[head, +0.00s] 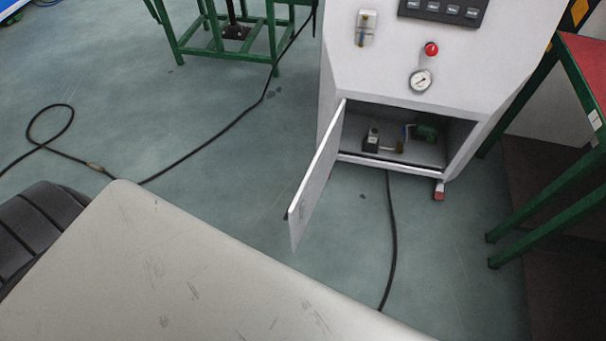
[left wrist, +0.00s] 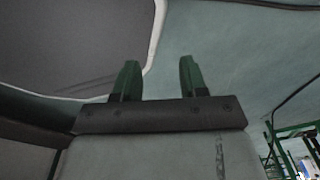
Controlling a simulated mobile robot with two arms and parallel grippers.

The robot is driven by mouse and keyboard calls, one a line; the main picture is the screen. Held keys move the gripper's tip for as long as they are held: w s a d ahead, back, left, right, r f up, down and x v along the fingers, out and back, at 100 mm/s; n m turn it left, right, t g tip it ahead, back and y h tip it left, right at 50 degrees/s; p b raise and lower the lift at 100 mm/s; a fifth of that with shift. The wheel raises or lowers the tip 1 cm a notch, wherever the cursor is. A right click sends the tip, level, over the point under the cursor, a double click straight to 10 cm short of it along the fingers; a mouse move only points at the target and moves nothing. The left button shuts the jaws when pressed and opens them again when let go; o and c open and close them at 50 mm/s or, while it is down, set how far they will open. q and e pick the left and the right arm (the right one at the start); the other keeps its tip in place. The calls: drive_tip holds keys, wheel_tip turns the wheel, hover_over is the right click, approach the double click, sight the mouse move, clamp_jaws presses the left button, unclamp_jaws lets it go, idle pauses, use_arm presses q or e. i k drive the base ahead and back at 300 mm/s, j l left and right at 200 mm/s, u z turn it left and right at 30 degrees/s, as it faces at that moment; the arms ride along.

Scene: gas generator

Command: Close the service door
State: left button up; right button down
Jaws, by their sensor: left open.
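The service door (head: 318,182) is a white panel hinged at the left side of the cabinet opening. It stands wide open in the head view, swung out toward me. The white gas generator cabinet (head: 398,60) stands behind it, and its lower compartment (head: 432,152) is exposed with small fittings and a green part inside. My left gripper (left wrist: 156,80) shows only in the left wrist view, with two green fingers apart and nothing between them. The door cannot be made out in that view. My right gripper is in neither view.
A black cable (head: 390,235) runs on the floor from under the cabinet, and another cable (head: 215,137) lies to the left. A green metal frame (head: 228,45) stands at the back left. A red-topped green table (head: 585,65) stands at the right. Floor left of the door is mostly clear.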

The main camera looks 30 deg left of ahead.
sight(317, 175)
drive_tip(key=i+j+z, duration=0.1)
drive_tip(key=j+z, duration=0.15)
drive_tip(key=j, duration=0.85)
drive_tip(key=j+z, duration=0.25)
drive_tip(key=j, duration=0.85)
drive_tip(key=k+j, duration=0.1)
drive_tip(key=k, duration=0.45)
drive_tip(key=i+j+z, duration=0.2)
drive_tip(key=j, duration=0.25)
drive_tip(key=i+j+z, duration=0.2)
drive_tip(key=j, duration=0.25)
drive_tip(key=i+j+z, duration=0.2)
drive_tip(key=j, duration=0.3)
drive_tip(key=j+z, duration=0.15)
drive_tip(key=j, duration=0.35)
drive_tip(key=i+j+z, duration=0.2)
drive_tip(key=j, duration=0.3)
drive_tip(key=k, duration=0.1)
